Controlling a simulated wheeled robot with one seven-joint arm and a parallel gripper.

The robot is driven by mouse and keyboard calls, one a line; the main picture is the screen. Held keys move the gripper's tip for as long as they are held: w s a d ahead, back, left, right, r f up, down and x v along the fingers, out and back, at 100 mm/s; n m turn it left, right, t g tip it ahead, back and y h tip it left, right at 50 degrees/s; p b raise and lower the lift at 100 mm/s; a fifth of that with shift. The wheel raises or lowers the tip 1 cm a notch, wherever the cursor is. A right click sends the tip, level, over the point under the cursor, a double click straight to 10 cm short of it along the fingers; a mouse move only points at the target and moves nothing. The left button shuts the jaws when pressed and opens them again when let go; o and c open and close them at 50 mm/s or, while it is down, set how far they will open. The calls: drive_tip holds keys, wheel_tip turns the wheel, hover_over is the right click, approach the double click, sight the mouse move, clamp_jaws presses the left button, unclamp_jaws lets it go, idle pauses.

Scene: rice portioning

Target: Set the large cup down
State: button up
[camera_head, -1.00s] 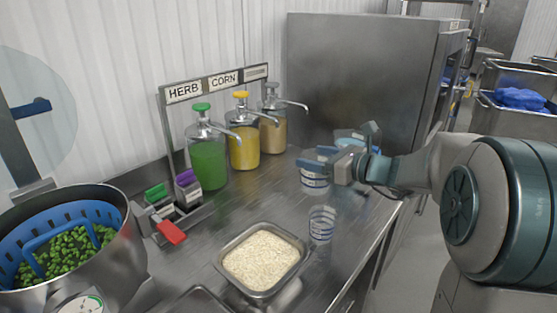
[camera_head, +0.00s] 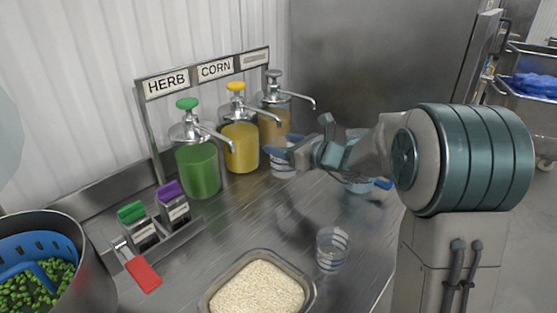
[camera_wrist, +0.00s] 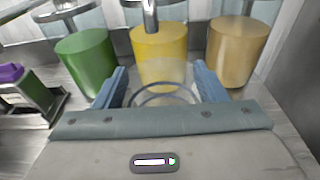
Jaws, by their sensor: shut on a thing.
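The large cup (camera_head: 284,169), clear with blue bands, is in my gripper (camera_head: 280,156), in front of the yellow and tan dispensers. In the wrist view the blue fingers stand on either side of the clear cup (camera_wrist: 166,97), with its round rim between them. The gripper is shut on it. The cup looks upright and low over the steel counter (camera_head: 215,245); I cannot tell whether its base touches. My gripper hides part of its top.
A second clear banded cup (camera_head: 332,250) stands nearer, beside the rice tray (camera_head: 310,290). Green (camera_head: 198,168), yellow (camera_head: 241,147) and tan (camera_head: 274,122) pump dispensers stand behind, their spouts reaching forward. A blue-and-clear container (camera_head: 358,180) sits right, under my arm. Bare counter lies between.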

sight(278, 160)
drive_tip(key=shift+w+a+f, duration=0.45)
drive_tip(key=shift+a+f, duration=0.05)
drive_tip(key=shift+a, duration=0.3)
drive_tip(key=shift+f, duration=2)
drive_tip(key=shift+f, duration=0.1)
drive_tip(key=shift+f+b, duration=0.15)
drive_tip(key=shift+b, duration=0.15)
drive_tip(key=o, duration=1.3)
drive_tip(key=shift+r+p, duration=0.35)
drive_tip(key=shift+p, duration=0.05)
drive_tip(key=b+v, duration=0.1)
drive_tip(key=v, duration=1.1)
drive_tip(key=shift+f, duration=0.1)
